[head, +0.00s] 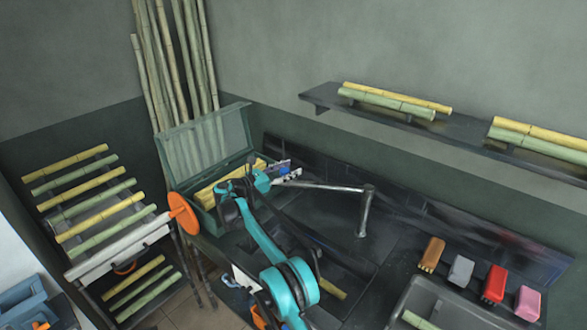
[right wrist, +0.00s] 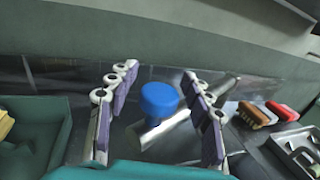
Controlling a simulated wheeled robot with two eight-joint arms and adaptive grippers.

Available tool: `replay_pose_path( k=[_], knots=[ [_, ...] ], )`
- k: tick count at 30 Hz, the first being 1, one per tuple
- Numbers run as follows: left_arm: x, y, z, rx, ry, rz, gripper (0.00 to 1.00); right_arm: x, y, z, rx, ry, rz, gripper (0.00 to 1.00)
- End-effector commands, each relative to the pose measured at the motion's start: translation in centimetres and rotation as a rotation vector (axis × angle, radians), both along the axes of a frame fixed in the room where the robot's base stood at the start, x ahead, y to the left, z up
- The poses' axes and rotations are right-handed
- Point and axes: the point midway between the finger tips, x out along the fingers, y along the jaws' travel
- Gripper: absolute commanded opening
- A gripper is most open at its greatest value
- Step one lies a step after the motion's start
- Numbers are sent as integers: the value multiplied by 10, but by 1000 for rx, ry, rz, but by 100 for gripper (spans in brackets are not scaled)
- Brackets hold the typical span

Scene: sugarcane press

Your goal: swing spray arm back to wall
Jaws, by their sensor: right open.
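The spray arm (head: 325,186) is a grey metal pipe on an upright post (head: 364,212) over the dark counter. It stretches left from the post toward the green box. My right gripper (head: 283,173) is at its free end. In the right wrist view, a blue knob (right wrist: 160,99) sits on the metal pipe (right wrist: 166,130), between the two spread fingers of my right gripper (right wrist: 160,100). The fingers stand apart from the knob on both sides. The head view shows the knob only as a small blue spot, largely hidden by the gripper. My left gripper does not show.
An open green box (head: 190,165) with yellow canes stands left of the spray arm. An orange disc (head: 184,213) is at its front left. Several brushes, including a red one (head: 495,283), lie beside a sink (head: 450,306) at right. A wall shelf (head: 395,118) holds canes.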

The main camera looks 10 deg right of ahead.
Motion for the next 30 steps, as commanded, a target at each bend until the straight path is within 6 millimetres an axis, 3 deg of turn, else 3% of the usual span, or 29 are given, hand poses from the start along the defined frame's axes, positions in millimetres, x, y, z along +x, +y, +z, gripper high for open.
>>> replay_pose_path(
  k=[6, 12, 17, 25, 26, 30],
  knots=[
    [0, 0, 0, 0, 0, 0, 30, -18, 48, 0, 0, 0, 4, 50],
    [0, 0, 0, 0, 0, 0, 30, -32, 79, 0, 0, 0, 1, 50],
    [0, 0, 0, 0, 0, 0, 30, -36, 91, 0, 0, 0, 1, 50],
    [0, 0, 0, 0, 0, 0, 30, -37, 92, 0, 0, 0, 0, 50],
    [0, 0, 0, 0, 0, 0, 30, -37, 92, 0, 0, 0, 0, 45],
    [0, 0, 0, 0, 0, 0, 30, -36, 82, 4, 19, -1, 10, 8]
  ],
)
